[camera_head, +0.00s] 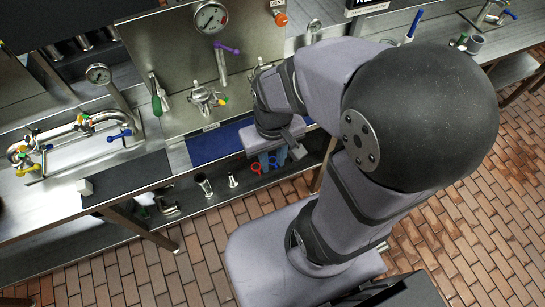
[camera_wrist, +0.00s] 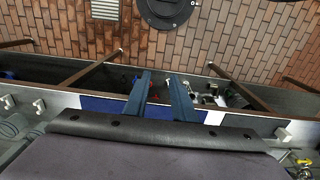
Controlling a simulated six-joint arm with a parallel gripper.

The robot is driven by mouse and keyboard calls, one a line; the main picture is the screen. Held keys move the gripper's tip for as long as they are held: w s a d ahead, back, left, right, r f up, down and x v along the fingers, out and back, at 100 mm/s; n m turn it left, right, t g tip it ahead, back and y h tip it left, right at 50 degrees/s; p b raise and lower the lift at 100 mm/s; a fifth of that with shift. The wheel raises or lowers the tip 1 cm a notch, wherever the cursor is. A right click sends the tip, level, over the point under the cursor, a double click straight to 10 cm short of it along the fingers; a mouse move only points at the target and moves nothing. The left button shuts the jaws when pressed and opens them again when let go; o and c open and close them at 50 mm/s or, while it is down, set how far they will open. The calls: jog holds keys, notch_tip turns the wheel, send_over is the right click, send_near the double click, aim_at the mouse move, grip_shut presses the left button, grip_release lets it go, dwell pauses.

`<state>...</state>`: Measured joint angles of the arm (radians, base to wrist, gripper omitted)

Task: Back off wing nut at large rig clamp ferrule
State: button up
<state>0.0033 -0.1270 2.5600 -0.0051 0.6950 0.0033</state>
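A large curved steel pipe rig (camera_head: 62,132) stands on the bench at the left in the head view. I cannot tell which piece is the clamp's wing nut. My gripper (camera_head: 273,160) is well to the right of this rig, over the bench's front edge, partly hidden by my arm. In the wrist view its two blue fingers (camera_wrist: 160,82) stand apart with nothing between them. A small yellow fitting (camera_wrist: 304,161) shows at the lower right there.
A smaller valve assembly (camera_head: 205,98) with a green-handled lever (camera_head: 157,96) beside it stands in front of a steel panel with a gauge (camera_head: 211,17). A blue mat (camera_head: 212,145) lies by my gripper. Loose parts, including a red ring (camera_head: 256,169), lie on the lower shelf.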

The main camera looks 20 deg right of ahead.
jog(key=w+d+f+t+b, duration=0.1)
jog(key=w+f+t, duration=0.2)
jog(key=w, duration=0.3)
jog(key=w+d+f+m+t+b, duration=0.1)
jog(key=w+d+f+t+b, duration=0.1)
jog(key=w+f, duration=0.3)
jog(key=w+d+f+t+b, duration=0.2)
jog(key=w+f+t, duration=0.2)
jog(key=w, duration=0.4)
jog(key=shift+w+d+m+t, duration=0.2)
jog(key=shift+m+t, duration=0.2)
jog(key=shift+t, duration=0.2)
jog(key=shift+w+m+t+b, duration=0.3)
jog(key=shift+w+t+b, duration=0.4)
jog(key=shift+t, duration=0.5)
jog(key=shift+d+r+m+t+y+b, duration=0.15)
jog(key=shift+m+t+y+b, duration=0.15)
jog(key=shift+t+y, duration=0.15)
jog(key=shift+s+d+r+m+t+b, duration=0.15)
jog(key=shift+s+r+m+t+b, duration=0.1)
jog(key=shift+t, duration=0.35)
jog(key=shift+s+d+r+m+t+b, duration=0.15)
jog(key=shift+r+m+t, duration=0.1)
jog(key=shift+t, duration=0.3)
jog(key=shift+s+d+r+m+t+h+b, duration=0.25)
jog(key=shift+s+r+m+t, duration=0.1)
jog(key=shift+r+t, duration=0.15)
jog(key=shift+s+d+r+m+t+h+b, duration=0.15)
jog(key=shift+s+r+m+t+h, duration=0.15)
jog(key=shift+r+t, duration=0.2)
